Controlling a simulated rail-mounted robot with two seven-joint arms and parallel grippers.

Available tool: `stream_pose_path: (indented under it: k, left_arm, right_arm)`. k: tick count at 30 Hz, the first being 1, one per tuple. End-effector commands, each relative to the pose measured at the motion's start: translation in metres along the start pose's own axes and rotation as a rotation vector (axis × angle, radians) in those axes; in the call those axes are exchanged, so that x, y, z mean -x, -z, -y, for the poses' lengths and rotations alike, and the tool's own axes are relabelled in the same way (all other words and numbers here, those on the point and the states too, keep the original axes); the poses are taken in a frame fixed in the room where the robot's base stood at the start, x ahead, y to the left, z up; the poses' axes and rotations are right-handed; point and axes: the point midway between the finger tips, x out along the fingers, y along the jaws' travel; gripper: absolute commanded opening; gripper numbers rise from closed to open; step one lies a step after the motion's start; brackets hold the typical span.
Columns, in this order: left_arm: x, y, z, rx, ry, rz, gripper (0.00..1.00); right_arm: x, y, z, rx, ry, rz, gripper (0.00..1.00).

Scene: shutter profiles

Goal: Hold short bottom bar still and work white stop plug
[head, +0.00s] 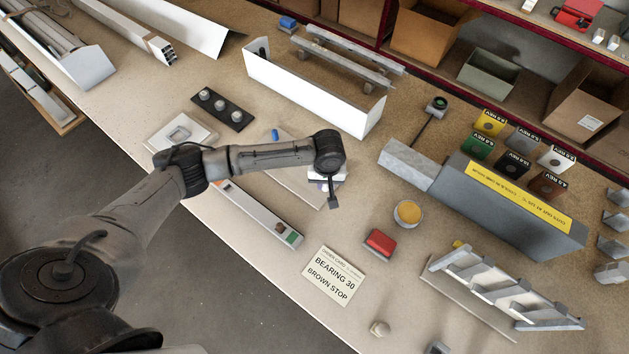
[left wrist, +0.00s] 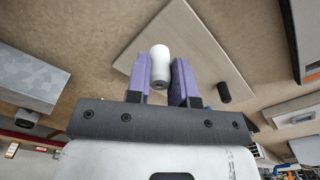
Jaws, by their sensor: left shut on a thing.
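My left gripper (head: 322,180) is over the pale board (head: 285,178) in the middle of the bench. In the left wrist view my left gripper (left wrist: 161,80) has its purple fingers closed around the white stop plug (left wrist: 160,58), whose rounded white end shows between them. In the head view the arm hides most of the grip. A pale bar (head: 258,212) with a brown and a green block at one end lies in front of the board; I cannot tell whether it is the short bottom bar. My right gripper is in neither view.
A dark strip with several round knobs (head: 222,109) lies behind the arm. A white open channel box (head: 310,95) stands at the back. An order card (head: 334,275), a red pad (head: 380,243) and a round tub (head: 407,213) lie to the right, with bare bench between them.

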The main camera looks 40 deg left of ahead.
Motion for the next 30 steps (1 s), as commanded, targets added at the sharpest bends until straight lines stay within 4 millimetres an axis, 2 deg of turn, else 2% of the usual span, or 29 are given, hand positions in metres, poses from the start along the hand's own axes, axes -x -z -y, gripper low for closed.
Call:
stream_pose_path:
  k: [3, 12, 18, 28, 30]
  left_arm:
    - [0.015, -0.011, -0.023, -0.002, -0.005, 0.0, 0.0]
    - [0.038, -0.029, -0.057, 0.0, -0.002, 0.0, 0.0]
    - [0.044, -0.034, -0.065, 0.002, 0.0, -0.001, 0.0]
    - [0.045, -0.035, -0.067, 0.002, 0.0, -0.001, 0.0]
    - [0.045, -0.035, -0.067, 0.002, 0.0, -0.001, 0.0]
  right_arm:
    - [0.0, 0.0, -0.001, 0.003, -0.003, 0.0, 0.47]
    - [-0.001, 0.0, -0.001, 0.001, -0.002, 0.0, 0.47]
    - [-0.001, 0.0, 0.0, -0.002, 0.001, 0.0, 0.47]
    - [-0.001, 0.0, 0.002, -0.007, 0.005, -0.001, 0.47]
    - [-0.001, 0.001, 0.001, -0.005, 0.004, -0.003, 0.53]
